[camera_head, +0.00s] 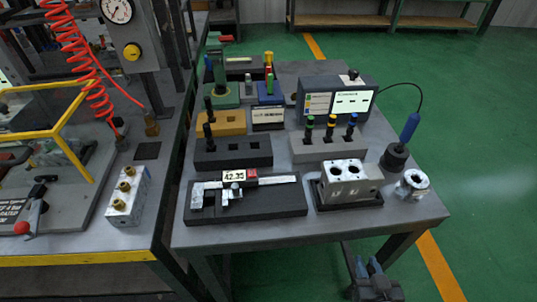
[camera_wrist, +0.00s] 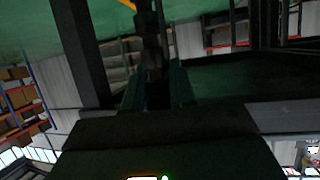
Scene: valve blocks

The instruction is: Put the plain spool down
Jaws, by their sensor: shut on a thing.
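My gripper (camera_head: 366,270) is low in front of the near table edge in the head view, with its fingers pointing up. In the wrist view my gripper (camera_wrist: 156,88) is shut on a dark, narrow thing (camera_wrist: 150,42) that stands up between the fingers. I take it for the plain spool; its details are too dark to read. The head view does not clearly show it. A silver valve block (camera_head: 348,180) with two open bores sits in a black tray (camera_head: 350,203) at the table's near right.
The table holds a black caliper pad (camera_head: 250,207), a dark socket block (camera_head: 235,153), a yellow block (camera_head: 222,122) and a grey rack (camera_head: 325,147) of colour-topped spools. A metal ring (camera_head: 412,183) lies at the right corner. Green floor is open to the right.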

